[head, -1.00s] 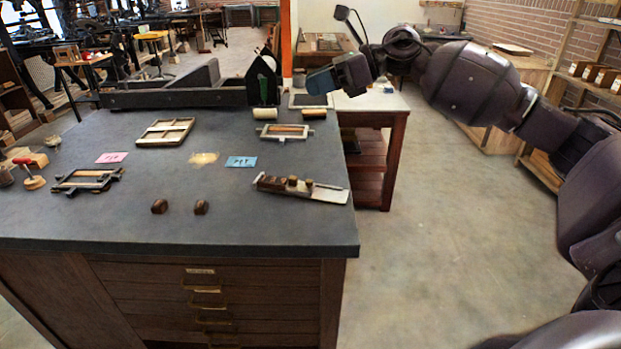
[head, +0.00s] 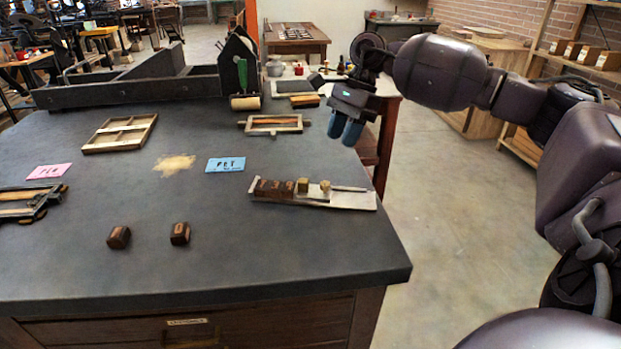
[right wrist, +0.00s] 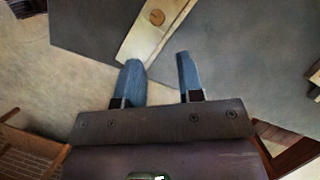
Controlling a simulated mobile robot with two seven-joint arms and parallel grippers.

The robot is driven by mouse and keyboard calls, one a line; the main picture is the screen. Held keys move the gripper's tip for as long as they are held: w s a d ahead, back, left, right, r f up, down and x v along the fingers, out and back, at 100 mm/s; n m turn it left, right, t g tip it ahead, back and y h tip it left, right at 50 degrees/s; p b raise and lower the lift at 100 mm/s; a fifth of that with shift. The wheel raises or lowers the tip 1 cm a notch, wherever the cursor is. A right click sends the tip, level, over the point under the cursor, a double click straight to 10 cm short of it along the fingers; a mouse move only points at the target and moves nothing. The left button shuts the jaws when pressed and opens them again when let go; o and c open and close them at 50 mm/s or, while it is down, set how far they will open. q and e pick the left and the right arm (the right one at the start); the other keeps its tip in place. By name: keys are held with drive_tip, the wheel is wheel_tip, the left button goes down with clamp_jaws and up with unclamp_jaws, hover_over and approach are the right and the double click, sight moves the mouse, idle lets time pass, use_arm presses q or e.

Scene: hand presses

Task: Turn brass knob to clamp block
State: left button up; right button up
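A flat metal composing stick (head: 345,199) lies near the right edge of the dark bench top. Several dark wooden type blocks (head: 275,189) stand in a row on its left part. A small brass-coloured knob (head: 325,186) sits just right of them. A round brownish piece on a pale bar, seemingly the knob (right wrist: 157,17), shows at the top of the right wrist view. My right gripper (head: 346,132) hangs above and behind the stick, by the bench's right edge. Its two blue fingers (right wrist: 160,78) are apart with nothing between them. My left gripper is not in view.
Two loose dark blocks (head: 180,234) stand at the front of the bench (head: 250,255). A blue card (head: 226,164), a pink card (head: 49,171) and a wooden frame (head: 120,134) lie further left. A framed piece (head: 274,124) lies behind the stick. Bench space in front of the stick is clear.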

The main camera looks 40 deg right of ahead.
sight(326, 183)
drive_tip(key=x, duration=0.9)
drive_tip(key=shift+s+a+f+b, duration=0.15)
drive_tip(key=shift+a+f+b, duration=0.1)
drive_tip(key=shift+b, duration=0.1)
drive_tip(key=shift+a+f, duration=0.15)
drive_tip(key=shift+f, duration=0.2)
clamp_jaws()
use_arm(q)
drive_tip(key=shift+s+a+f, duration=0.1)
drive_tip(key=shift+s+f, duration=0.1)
